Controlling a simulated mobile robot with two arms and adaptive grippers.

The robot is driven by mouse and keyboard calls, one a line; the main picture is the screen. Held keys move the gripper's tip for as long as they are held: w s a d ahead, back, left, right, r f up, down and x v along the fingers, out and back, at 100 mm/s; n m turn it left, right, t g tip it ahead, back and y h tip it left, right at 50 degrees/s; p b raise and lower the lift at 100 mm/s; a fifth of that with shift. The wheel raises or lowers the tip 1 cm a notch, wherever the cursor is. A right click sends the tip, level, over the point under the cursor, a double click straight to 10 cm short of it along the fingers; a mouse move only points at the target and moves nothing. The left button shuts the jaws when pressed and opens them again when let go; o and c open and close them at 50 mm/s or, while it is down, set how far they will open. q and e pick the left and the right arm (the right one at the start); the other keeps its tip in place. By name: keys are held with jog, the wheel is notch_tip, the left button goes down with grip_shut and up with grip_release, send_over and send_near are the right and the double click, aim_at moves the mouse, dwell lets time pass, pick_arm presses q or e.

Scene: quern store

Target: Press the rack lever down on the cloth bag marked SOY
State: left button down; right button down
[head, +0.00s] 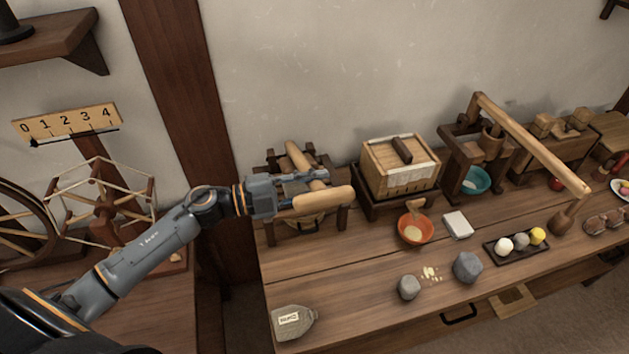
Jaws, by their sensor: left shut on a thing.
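The wooden rack (344,217) stands at the left end of the long bench, against the wall. Its pale lever (297,157) slopes toward me and has a thick rounded crosspiece (326,199) at its near end. My left gripper (316,186) reaches in from the left and is shut on the lever at this end. The inside of the rack is mostly hidden behind the gripper and crosspiece, so I cannot tell what lies under the lever. A grey-beige bag (294,322) with a pale label lies at the bench's front left; its label is too small to read. My right gripper is not in view.
Right of the rack stand a slatted wooden box (400,167) and a long-armed wooden press (535,148). An orange bowl (415,229), a white block (457,224), grey stones (467,267) and a dark tray (503,259) occupy the bench. Bare bench lies in front of the rack.

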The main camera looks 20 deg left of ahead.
pick_arm(q)
jog(key=c, duration=1.1)
grip_release()
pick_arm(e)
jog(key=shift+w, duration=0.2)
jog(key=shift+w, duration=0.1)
pick_arm(q)
jog(key=v, duration=1.2)
